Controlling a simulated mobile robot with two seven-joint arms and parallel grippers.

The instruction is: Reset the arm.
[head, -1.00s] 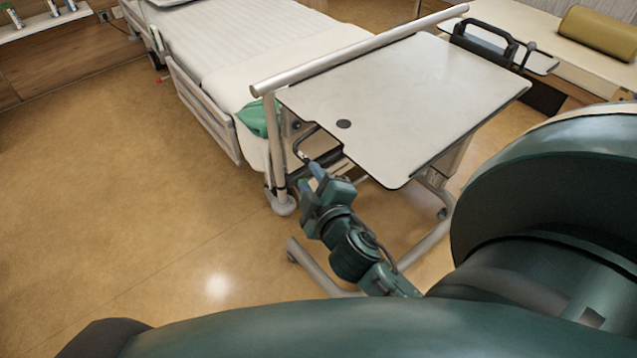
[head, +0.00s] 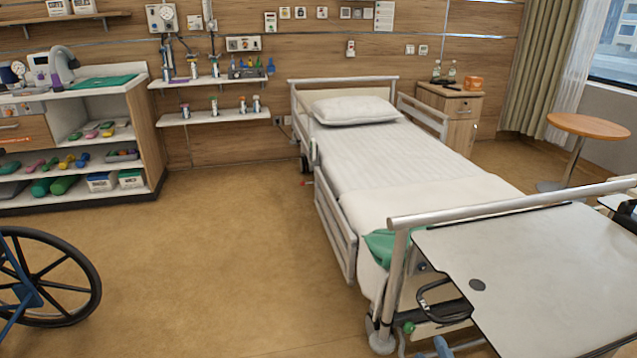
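No whole arm shows in the head view. A blue-grey tip (head: 442,346) at the bottom edge, by the overbed table's near left corner, looks like a fingertip of my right gripper. A small green knob-like piece (head: 408,327) to its left may be the other tip; I cannot be sure. The rest of that gripper is cut off below the picture, so its opening and any contact are hidden. My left gripper is not in view.
A wheelchair wheel (head: 45,280) is at the left. The floor between (head: 220,260) is clear.

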